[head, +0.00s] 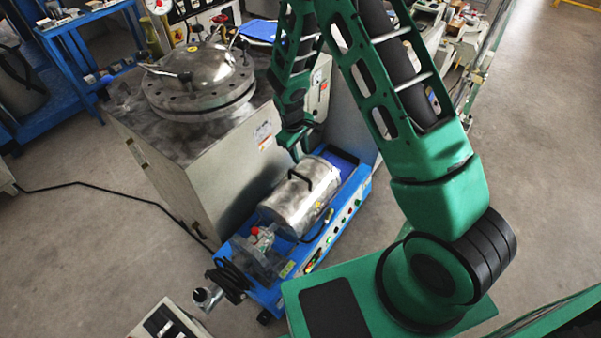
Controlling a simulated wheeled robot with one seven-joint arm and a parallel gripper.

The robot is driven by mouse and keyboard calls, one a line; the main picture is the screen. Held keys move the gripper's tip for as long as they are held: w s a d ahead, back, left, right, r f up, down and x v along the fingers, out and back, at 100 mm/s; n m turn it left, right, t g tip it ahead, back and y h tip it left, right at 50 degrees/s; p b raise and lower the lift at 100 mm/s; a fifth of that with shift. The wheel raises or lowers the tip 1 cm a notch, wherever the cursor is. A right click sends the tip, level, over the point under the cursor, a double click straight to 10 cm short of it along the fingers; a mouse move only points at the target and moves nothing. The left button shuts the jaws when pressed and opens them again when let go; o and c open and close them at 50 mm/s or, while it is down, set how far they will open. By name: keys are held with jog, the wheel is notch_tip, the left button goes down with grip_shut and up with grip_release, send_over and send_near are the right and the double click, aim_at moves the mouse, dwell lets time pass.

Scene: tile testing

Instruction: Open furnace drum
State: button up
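The furnace drum (297,206) is a silver metal cylinder lying on a blue machine base (336,213) in the middle of the head view. A black handle (321,172) shows on its upper side, and the drum looks closed. My green arm reaches down from the top of the view. My gripper (296,156) is at the drum's far end, just above and beside the handle. Its fingers are small and partly hidden, so I cannot tell whether they are open or touch the handle.
A large grey cabinet with a round bolted metal lid (199,75) stands close to the left of the drum. A blue workbench (80,50) is at the upper left. A black cable (110,193) lies on the floor at left. Open floor (540,150) shows at right.

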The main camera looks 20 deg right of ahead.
aim_at(300, 175)
jog(key=shift+n, duration=0.3)
jog(key=f, duration=0.4)
jog(key=w+f, duration=0.1)
jog(key=f, duration=0.8)
jog(key=shift+w+d, duration=0.1)
jog(key=shift+w, duration=0.2)
